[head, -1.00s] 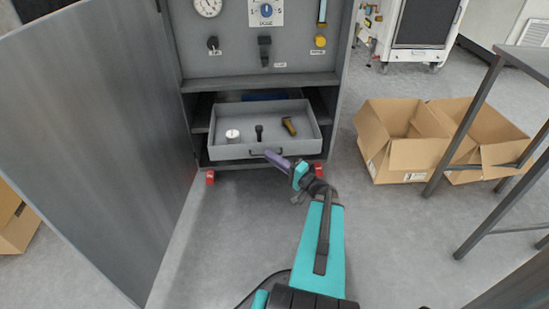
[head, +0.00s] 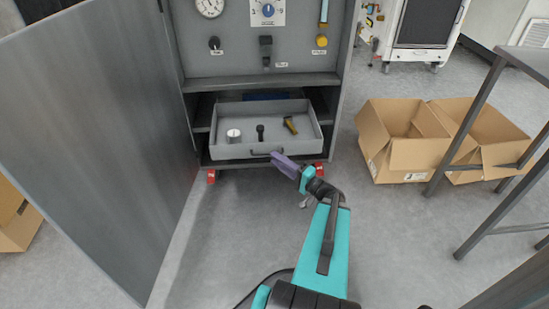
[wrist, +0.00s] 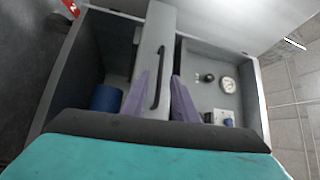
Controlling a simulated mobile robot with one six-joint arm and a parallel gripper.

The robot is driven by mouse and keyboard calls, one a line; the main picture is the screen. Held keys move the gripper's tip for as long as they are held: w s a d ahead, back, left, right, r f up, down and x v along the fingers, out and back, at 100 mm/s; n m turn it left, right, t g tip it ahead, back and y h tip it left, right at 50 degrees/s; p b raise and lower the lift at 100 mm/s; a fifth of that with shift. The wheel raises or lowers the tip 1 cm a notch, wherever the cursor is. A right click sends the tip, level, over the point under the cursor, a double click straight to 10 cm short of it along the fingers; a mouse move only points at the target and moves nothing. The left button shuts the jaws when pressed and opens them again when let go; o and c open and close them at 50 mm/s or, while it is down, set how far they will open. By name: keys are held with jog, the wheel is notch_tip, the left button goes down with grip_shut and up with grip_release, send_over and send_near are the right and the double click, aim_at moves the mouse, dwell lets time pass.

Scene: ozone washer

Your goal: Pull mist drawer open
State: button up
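The grey drawer (head: 232,152) stands pulled out of the cabinet's lower part, with its open top facing up. A dark bar handle (head: 266,153) is on its front. A white round piece, a small black piece and a brass-and-black piece lie inside. My gripper (head: 275,156) is just in front of the drawer front, close to the handle. In the wrist view the two purple fingers of my gripper (wrist: 160,97) stand apart, with the handle (wrist: 158,77) seen between them. The fingers do not appear closed on it. I cannot tell whether they touch it.
The cabinet door (head: 100,130) stands wide open on the left. A panel (head: 262,65) with a gauge and knobs is above the drawer. Cardboard boxes (head: 408,155) and a metal table (head: 480,130) stand on the right. The floor before the cabinet is clear.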

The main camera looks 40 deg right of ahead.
jog(key=s+d+f+p, duration=0.1)
jog(key=s+p, duration=0.1)
jog(key=s, duration=0.9)
jog(key=shift+f, duration=0.25)
dwell(0.3)
